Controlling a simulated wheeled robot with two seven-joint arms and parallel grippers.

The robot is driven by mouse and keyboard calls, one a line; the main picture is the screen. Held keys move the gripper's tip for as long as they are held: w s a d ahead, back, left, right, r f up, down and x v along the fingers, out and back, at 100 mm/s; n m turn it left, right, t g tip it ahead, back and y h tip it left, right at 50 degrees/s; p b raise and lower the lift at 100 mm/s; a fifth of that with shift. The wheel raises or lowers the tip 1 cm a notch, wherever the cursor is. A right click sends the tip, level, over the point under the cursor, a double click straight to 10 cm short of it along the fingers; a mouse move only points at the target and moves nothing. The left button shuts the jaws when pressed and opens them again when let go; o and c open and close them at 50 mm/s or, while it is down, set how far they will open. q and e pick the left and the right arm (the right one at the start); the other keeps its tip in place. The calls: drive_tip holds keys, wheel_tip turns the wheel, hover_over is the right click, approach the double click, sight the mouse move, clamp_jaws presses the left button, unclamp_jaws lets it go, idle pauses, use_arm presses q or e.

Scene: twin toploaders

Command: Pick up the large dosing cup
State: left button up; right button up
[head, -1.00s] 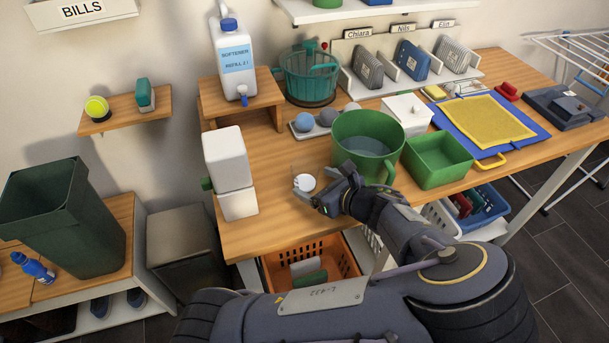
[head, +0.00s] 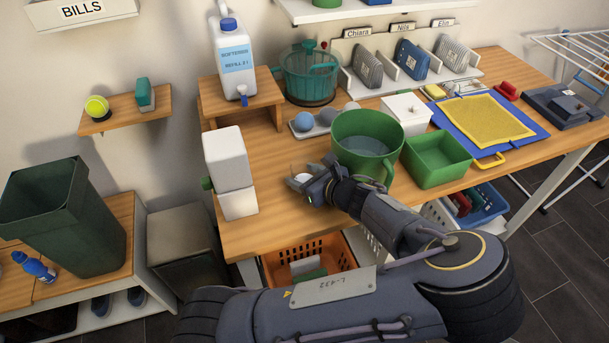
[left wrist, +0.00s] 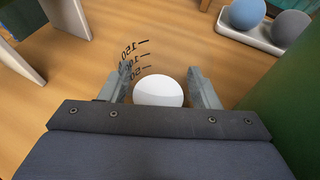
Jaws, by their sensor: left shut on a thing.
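The large dosing cup (head: 302,178) is clear, with a white round part inside or at its base, and stands at the front of the wooden table. In the left wrist view the cup (left wrist: 158,91) shows dark volume marks, among them 150 and 50, on its clear wall. My left gripper (head: 314,184) is shut on the cup, one finger on each side of it. The left wrist view shows both fingers (left wrist: 160,88) flanking the white part. The gripper partly hides the cup in the head view. I cannot tell whether the cup is off the table. My right gripper is not in view.
A large green jug (head: 366,140) stands close right of the gripper, with a green tub (head: 437,160) beyond. White containers (head: 229,160) stand at the left edge. A tray (head: 312,132) with several balls lies behind. Bare table (head: 262,215) is left of the gripper.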

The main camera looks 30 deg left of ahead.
use_arm(q)
drive_tip(key=shift+r, duration=0.1)
wheel_tip(320, 180, up, 28)
drive_tip(key=p, duration=0.3)
idle(0.3)
idle(0.5)
